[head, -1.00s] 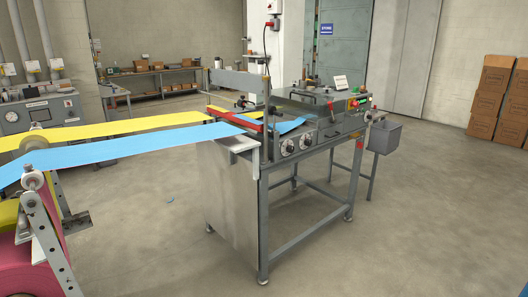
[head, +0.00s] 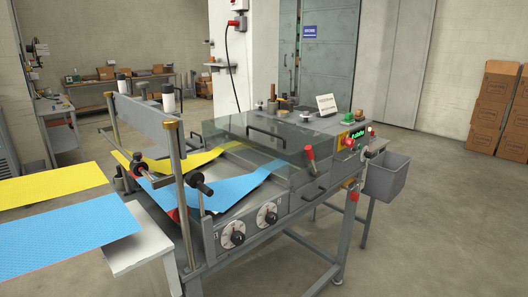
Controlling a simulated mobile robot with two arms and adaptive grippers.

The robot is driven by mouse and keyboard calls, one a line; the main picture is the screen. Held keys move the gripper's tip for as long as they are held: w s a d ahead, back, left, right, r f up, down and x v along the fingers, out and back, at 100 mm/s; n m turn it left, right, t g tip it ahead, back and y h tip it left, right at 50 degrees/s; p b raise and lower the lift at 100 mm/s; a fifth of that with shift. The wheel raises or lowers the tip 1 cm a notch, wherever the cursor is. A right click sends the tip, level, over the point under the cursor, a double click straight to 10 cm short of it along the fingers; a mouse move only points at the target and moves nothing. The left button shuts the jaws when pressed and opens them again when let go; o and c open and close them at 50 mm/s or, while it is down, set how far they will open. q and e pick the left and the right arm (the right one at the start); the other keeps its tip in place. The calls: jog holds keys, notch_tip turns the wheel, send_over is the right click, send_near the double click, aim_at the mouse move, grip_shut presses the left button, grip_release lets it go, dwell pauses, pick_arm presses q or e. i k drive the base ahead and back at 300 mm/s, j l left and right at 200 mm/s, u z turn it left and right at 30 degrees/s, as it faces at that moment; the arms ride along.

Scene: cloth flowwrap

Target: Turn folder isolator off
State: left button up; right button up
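The grey folder machine (head: 222,152) stands on a metal frame in the middle of the head view. A red-handled lever (head: 310,158) stands on the front of the cover. A red and white box (head: 234,23) with a cable is on the wall behind. No label names the isolator. Neither gripper is in view.
Yellow cloth (head: 50,183) and blue cloth (head: 65,238) come in from the left. A grey bin (head: 387,178) hangs at the machine's right. Boxes (head: 495,90) are stacked far right. The floor at front right is clear.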

aim_at(350, 143)
jog(key=i+l, duration=0.15)
jog(key=l, duration=0.25)
jog(key=i+l, duration=0.2)
jog(key=l, duration=0.2)
jog(key=i+l, duration=0.15)
jog(key=l, duration=0.25)
jog(key=z, duration=0.05)
